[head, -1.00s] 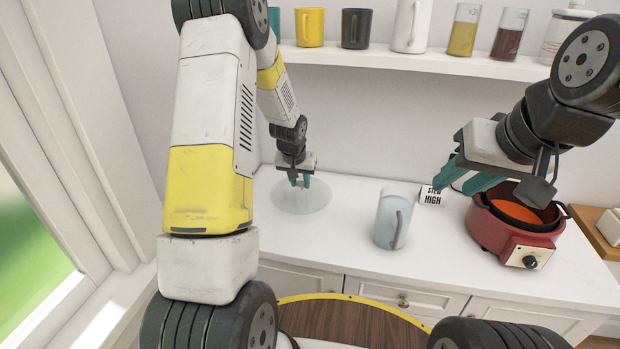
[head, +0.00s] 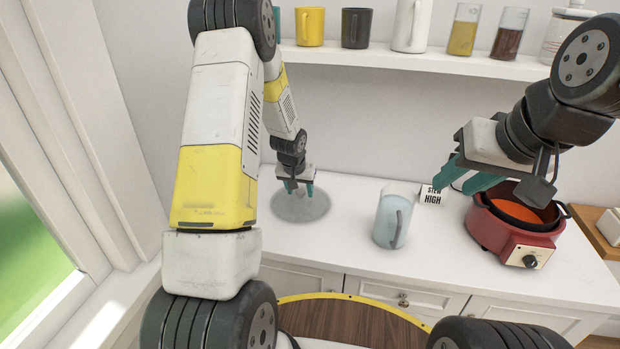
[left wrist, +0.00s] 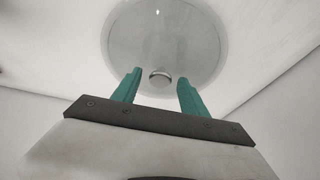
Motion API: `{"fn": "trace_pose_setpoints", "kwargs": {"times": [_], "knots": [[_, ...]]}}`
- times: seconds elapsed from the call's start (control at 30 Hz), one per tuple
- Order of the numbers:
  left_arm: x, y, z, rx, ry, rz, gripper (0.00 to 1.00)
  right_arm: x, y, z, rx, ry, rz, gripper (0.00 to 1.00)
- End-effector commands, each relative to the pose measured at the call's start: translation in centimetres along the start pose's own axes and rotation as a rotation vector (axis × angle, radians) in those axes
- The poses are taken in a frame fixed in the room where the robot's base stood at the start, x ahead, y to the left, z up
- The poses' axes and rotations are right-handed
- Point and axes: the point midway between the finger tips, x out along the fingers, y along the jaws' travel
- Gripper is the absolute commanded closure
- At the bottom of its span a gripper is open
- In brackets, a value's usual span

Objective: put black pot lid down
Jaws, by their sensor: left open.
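The pot lid (head: 302,209) lies flat on the white counter at the left. My left gripper (head: 299,190) is open just above the lid. In the left wrist view its teal fingers (left wrist: 160,90) stand apart on either side of the knob, with a gap to it.
A red cooker (head: 510,238) with an orange filling in a dark pot stands at the right. A clear pitcher (head: 391,222) stands mid-counter, with a "STEW HIGH" card (head: 433,196) beside it. Mugs and jars stand on the shelf (head: 400,57) above.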

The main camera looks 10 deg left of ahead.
Motion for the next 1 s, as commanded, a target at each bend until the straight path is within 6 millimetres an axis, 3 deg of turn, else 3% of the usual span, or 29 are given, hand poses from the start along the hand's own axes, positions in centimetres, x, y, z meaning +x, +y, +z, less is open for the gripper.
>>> {"fn": "trace_pose_setpoints", "kwargs": {"times": [0.13, 0.27, 0.6, 0.87, 1.0], "knots": [[-0.5, 0.0, -0.1, 0.0, 0.001, 0.0, 0.49, 0.0, 0.0, 0.0, 0.0, 0.0, 0.0, 0.64], [-2.4, 0.0, -0.2, -0.001, 0.004, 0.0, 0.49, 0.0, 0.0, 0.0, 0.0, 0.0, 0.0, 0.64], [-9.5, 0.0, -0.2, 0.0, 0.003, 0.0, 0.49, 0.0, 0.0, 0.0, 0.0, 0.0, 0.0, 0.64], [-12.4, 0.0, -0.1, -0.001, 0.002, 0.0, 0.49, 0.0, 0.0, 0.0, 0.0, 0.0, 0.0, 0.64], [-16.0, 0.3, 0.1, -0.007, 0.02, 0.004, 0.49, 0.0, 0.0, 0.0, 0.0, 0.0, 0.0, 0.64]]}}
